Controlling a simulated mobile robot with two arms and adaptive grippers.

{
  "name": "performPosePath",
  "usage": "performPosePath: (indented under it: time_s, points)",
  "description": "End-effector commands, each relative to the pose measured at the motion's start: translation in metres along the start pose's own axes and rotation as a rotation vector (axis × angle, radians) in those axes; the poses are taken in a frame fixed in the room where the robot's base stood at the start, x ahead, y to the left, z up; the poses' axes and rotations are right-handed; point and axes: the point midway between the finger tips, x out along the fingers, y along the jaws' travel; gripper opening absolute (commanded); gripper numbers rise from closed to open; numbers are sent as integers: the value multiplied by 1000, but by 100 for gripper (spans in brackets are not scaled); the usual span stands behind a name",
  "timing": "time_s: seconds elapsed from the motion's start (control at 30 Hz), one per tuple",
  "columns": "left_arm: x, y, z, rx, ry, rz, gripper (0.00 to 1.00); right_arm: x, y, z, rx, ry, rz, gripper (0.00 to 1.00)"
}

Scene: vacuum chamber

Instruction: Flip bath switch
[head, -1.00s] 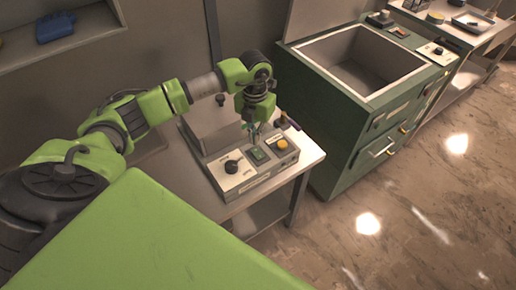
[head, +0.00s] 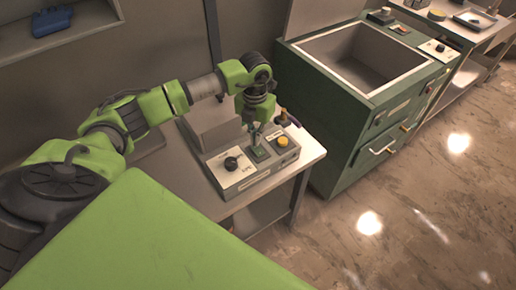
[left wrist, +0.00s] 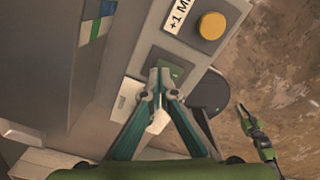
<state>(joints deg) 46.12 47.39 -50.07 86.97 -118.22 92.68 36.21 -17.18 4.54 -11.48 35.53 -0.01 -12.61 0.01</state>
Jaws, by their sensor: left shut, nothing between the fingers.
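A green switch (head: 262,153) sits in a dark frame on top of the grey control box (head: 232,184), between a black knob (head: 231,163) and a yellow button (head: 282,141). My left gripper (head: 255,143) points down with its fingertips at the switch, seeming to touch it. In the left wrist view, the shut left fingertips (left wrist: 160,78) cover part of the switch (left wrist: 172,67); no object is between them. The yellow button (left wrist: 212,26) is beside it. A small gripper at the right of that view, seemingly my right one (left wrist: 244,112), is too small to read.
The control box stands on a small table (head: 308,150). A grey upright housing (head: 205,125) rises behind it. A green cabinet with an open basin (head: 330,130) stands to the right. A shelf (head: 90,38) with a blue item is at upper left. The floor at right is clear.

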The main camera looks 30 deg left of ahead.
Motion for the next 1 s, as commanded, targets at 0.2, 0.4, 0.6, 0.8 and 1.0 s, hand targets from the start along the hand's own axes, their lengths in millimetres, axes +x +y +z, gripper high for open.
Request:
performPosePath:
  time_s: [0.2,0.4,0.6,0.8,1.0]
  points:
    - [0,0,0,0,0,0,0,0,0,0,0,0,-1,16]
    - [0,0,0,0,0,0,0,0,0,0,0,0,0,16]
    - [0,0,0,0,0,0,0,0,0,0,0,0,0,16]
    - [3,0,0,0,0,0,0,2,0,0,0,0,0,16]
    - [6,0,0,0,0,0,0,5,0,0,1,0,0,16]
